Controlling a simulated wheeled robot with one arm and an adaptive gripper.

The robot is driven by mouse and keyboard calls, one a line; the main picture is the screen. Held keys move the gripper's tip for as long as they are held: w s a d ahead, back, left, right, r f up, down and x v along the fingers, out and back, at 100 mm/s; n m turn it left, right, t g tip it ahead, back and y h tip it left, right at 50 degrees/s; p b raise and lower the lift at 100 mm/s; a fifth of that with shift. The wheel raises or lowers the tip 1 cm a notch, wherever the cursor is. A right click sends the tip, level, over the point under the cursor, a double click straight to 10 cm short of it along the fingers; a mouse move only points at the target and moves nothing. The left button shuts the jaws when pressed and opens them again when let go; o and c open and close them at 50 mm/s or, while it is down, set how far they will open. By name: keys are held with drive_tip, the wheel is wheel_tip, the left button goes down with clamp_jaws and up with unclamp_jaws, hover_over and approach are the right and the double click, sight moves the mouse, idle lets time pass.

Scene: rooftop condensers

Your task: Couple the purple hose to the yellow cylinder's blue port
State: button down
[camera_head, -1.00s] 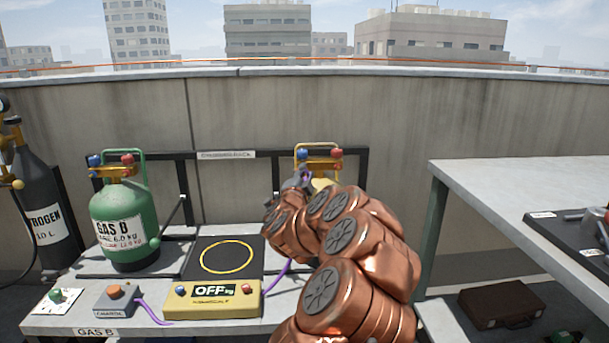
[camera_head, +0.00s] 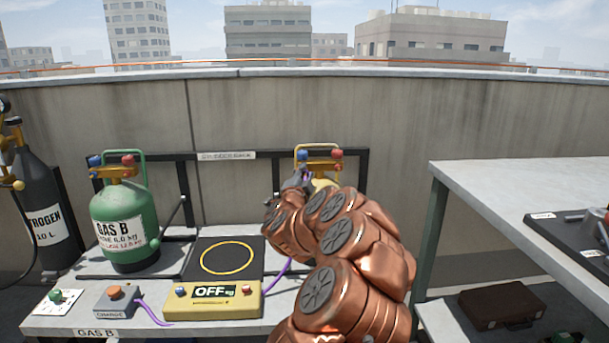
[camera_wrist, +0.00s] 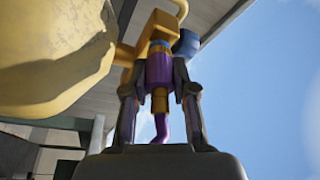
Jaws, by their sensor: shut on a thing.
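The yellow cylinder (camera_head: 322,184) stands at the back of the bench, mostly hidden behind my arm in the head view. In the wrist view the yellow cylinder (camera_wrist: 55,65) fills the upper left. Its blue port (camera_wrist: 160,44) shows as a blue ring under the yellow valve body. My gripper (camera_wrist: 160,92) is shut on the purple hose's coupling (camera_wrist: 159,70), which points up, in line with the port. The coupling's top appears to meet the blue ring; I cannot tell whether it is seated. The purple hose (camera_head: 277,274) also shows beside the scale.
A blue knob (camera_wrist: 186,43) is close to the right fingertip. The green GAS B cylinder (camera_head: 124,225) stands left of the yellow-fronted scale (camera_head: 212,302), which reads OFF. A grey charge box (camera_head: 116,301) sits at front left. A grey table (camera_head: 530,190) is at right.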

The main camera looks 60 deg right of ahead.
drive_tip(key=c, duration=0.8)
unclamp_jaws()
drive_tip(key=shift+c, duration=0.2)
drive_tip(key=s+a+b, duration=0.2)
drive_tip(key=s+a, duration=0.2)
drive_tip(key=a, duration=0.2)
drive_tip(key=shift+s, duration=0.35)
